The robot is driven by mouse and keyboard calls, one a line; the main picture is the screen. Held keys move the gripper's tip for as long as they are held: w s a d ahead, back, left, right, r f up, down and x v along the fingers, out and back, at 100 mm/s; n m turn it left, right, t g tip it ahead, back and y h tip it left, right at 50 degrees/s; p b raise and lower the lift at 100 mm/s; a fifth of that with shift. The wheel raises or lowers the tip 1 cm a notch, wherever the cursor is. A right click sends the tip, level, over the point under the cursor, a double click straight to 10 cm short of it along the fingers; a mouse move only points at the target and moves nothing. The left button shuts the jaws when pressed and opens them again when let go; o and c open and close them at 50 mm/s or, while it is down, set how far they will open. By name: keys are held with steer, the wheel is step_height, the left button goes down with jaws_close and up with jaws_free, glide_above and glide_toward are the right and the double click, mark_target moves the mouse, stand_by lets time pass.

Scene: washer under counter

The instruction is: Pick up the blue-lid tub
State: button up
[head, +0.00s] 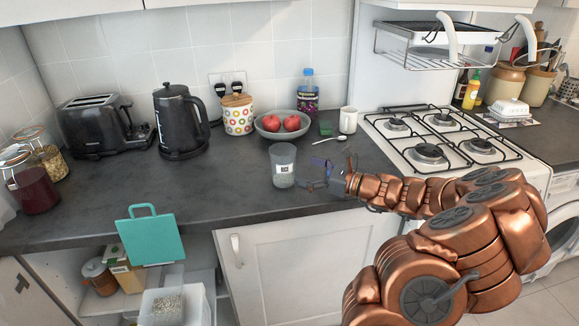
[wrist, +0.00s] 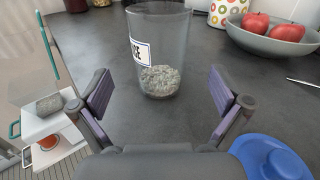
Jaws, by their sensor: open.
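A clear tub (head: 283,167) with a white label and grey granular contents stands upright on the dark counter. No blue lid shows on it in the head view.
A bowl (head: 270,133) of red apples, a patterned jar (head: 238,117), a white mug (head: 348,120) and a spoon (head: 330,139) are behind. A kettle (head: 180,125) and toaster (head: 98,128) stand left, the hob (head: 440,140) right.

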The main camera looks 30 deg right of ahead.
mark_target(283, 167)
steer(key=shift+w+a+f, duration=0.25)
steer(key=shift+w+f, duration=0.05)
steer(key=shift+w, duration=0.15)
steer(key=shift+w+a+f, duration=0.25)
steer(key=shift+w+f, duration=0.05)
steer(key=shift+w, duration=0.15)
steer(key=shift+p+x, duration=0.6)
steer(key=shift+x, duration=2.15)
steer(key=c, duration=1.8)
steer(key=shift+c, duration=0.5)
steer(key=shift+r, duration=0.15)
